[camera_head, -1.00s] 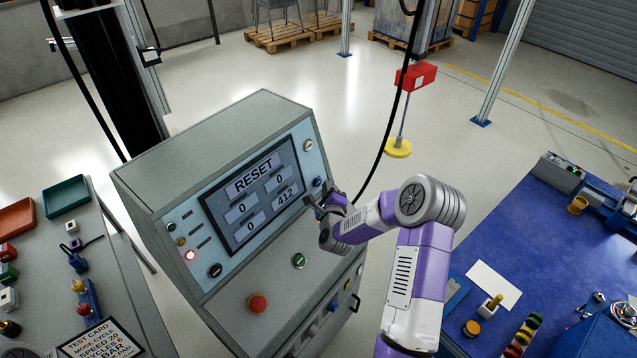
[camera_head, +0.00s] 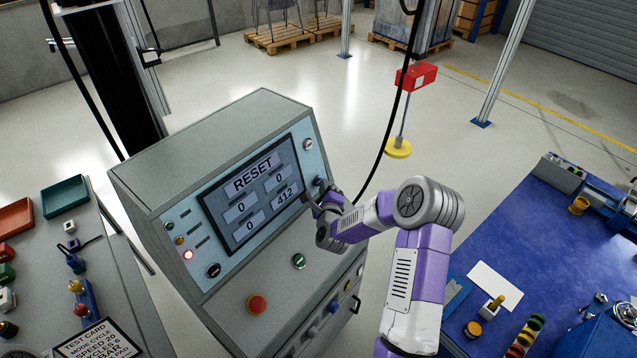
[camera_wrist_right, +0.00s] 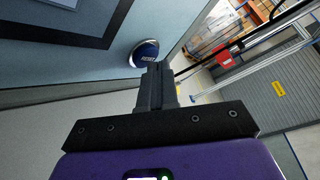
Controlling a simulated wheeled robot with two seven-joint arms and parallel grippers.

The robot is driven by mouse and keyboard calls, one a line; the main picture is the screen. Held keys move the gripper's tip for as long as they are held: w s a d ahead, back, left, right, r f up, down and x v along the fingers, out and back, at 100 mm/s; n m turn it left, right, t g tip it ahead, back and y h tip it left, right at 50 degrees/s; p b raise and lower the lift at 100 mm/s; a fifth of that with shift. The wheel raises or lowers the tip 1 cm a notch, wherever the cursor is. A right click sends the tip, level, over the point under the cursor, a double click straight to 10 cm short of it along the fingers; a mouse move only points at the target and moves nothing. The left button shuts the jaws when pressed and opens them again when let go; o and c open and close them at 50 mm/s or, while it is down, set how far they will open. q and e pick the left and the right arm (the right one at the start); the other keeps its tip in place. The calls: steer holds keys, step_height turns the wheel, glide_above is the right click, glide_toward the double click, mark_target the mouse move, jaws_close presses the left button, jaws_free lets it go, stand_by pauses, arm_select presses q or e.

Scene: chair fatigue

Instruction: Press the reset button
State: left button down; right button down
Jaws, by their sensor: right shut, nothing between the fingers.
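The blue reset button (camera_head: 319,181) is on the right side of the grey control cabinet's (camera_head: 215,130) sloping light-blue panel. In the right wrist view the round button (camera_wrist_right: 146,53), with white lettering, stands just beyond and slightly left of the fingertips. My right gripper (camera_head: 309,198) is at the panel, just below and left of the button in the head view. In the wrist view the gripper (camera_wrist_right: 158,68) has its fingers together and empty. I cannot tell whether the tips touch the button. The screen (camera_head: 252,195) reads RESET, with several zeros and 412. My left gripper is not in view.
A red mushroom button (camera_head: 257,303), a green button (camera_head: 299,261) and a black knob (camera_head: 213,270) are on the cabinet. A red lamp (camera_head: 188,255) is lit. A blue bench (camera_head: 505,225) stands at right and a grey table (camera_head: 115,285) at left. A black cable hangs behind the arm.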

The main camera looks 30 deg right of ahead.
steer(key=shift+w+a, duration=0.1)
steer(key=shift+w, duration=0.15)
stand_by(0.3)
steer(key=shift+s, duration=0.1)
steer(key=shift+s+d+r+b, duration=0.2)
steer(key=shift+s+b, duration=0.2)
steer(key=shift+s, duration=0.25)
steer(key=s, duration=0.1)
steer(key=s+d, duration=0.1)
steer(key=s, duration=0.1)
steer(key=s+r, duration=0.1)
steer(key=shift+s+d, duration=0.2)
steer(key=shift+s, duration=0.1)
stand_by(0.9)
